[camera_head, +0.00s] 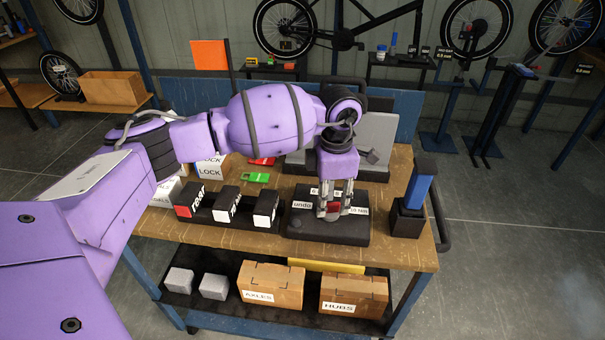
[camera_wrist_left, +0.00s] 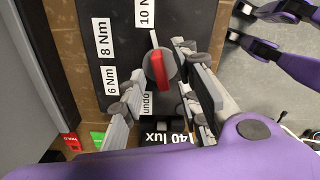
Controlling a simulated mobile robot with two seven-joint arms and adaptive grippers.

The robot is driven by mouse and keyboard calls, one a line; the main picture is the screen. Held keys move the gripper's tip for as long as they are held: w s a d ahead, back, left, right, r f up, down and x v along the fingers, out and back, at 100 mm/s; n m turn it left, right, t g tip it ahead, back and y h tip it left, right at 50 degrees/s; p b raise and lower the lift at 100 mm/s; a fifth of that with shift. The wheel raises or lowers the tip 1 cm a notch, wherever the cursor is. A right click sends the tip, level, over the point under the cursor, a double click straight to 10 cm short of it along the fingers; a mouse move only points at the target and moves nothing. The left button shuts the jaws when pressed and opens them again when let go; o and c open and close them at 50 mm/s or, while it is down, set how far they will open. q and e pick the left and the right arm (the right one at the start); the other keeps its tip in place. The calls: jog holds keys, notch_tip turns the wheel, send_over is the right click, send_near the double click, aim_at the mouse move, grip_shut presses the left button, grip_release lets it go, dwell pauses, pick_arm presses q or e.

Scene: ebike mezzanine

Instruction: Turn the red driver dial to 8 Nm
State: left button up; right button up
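The red dial (camera_wrist_left: 160,70) is a red bar on a round grey knob on a dark block (camera_head: 300,225). In the left wrist view, a thin white mark beyond the bar's upper end points toward the 10 Nm label (camera_wrist_left: 145,12). The 8 Nm label (camera_wrist_left: 119,37) is left of the dial, with 6 Nm (camera_wrist_left: 111,81) below it and undo (camera_wrist_left: 147,103) nearer. My left gripper (camera_head: 332,208) points down over the dial. Its fingers stand apart on either side of the knob; a gap shows, and I see no clear contact. My right gripper is not seen.
Left of the dial block stands a rack with three dark labelled blocks (camera_head: 228,205). A blue-handled tool in a black holder (camera_head: 409,217) stands at the right. A grey panel (camera_head: 378,135) is behind. Green (camera_head: 256,178) and red pieces lie behind the rack.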

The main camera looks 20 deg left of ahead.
pick_arm(q)
jog(key=shift+f, duration=0.65)
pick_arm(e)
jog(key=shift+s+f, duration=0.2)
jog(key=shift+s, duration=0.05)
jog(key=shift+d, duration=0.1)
pick_arm(q)
grip_shut()
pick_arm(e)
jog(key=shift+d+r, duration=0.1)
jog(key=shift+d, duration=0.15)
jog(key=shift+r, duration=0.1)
